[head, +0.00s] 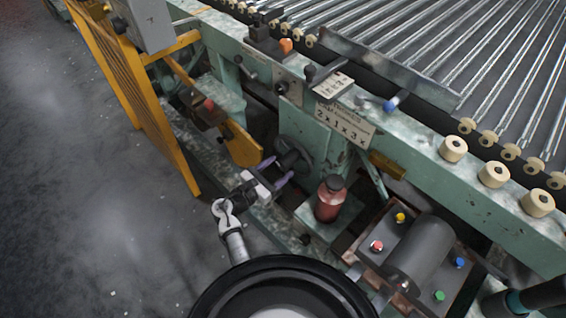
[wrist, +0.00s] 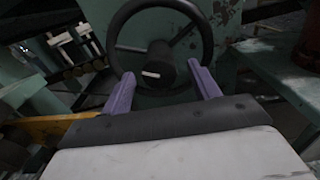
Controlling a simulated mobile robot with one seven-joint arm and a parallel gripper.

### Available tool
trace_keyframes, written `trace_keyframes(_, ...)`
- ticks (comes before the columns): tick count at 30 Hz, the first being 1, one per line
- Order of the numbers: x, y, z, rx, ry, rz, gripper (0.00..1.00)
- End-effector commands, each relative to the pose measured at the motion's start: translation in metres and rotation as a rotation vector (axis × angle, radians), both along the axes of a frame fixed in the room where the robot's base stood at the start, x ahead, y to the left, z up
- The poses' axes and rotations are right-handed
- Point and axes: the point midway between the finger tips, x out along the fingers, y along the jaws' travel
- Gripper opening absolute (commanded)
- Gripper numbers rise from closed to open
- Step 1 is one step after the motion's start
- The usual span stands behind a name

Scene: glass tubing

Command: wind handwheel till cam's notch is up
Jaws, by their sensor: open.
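The handwheel (head: 293,152) is a dark wheel low on the green machine frame. In the wrist view the handwheel (wrist: 208,45) faces me, with a round rim, spokes and a dark hub (wrist: 160,66) bearing a short pale mark. My gripper (head: 277,172) is open in front of the wheel, its purple fingers pointing at it. In the wrist view my gripper (wrist: 163,72) has one finger each side of the hub, over the lower part of the wheel. Nothing is held between the fingers; whether they touch the wheel I cannot tell. I cannot make out the cam or its notch.
A red bottle (head: 330,201) stands on a green ledge right of my gripper. A motor box (head: 424,262) with coloured knobs is further right. A yellow plate (head: 243,146) and yellow guard (head: 130,90) are left. Signs (head: 343,124) hang above. Floor (head: 80,200) is open at left.

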Motion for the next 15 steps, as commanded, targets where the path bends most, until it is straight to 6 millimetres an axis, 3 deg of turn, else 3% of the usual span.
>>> trace_keyframes(6,0.017,-0.016,0.0,0.0,0.0,0.0,0.61)
trace_keyframes(15,0.02,-0.019,0.0,0.001,-0.001,0.001,0.61)
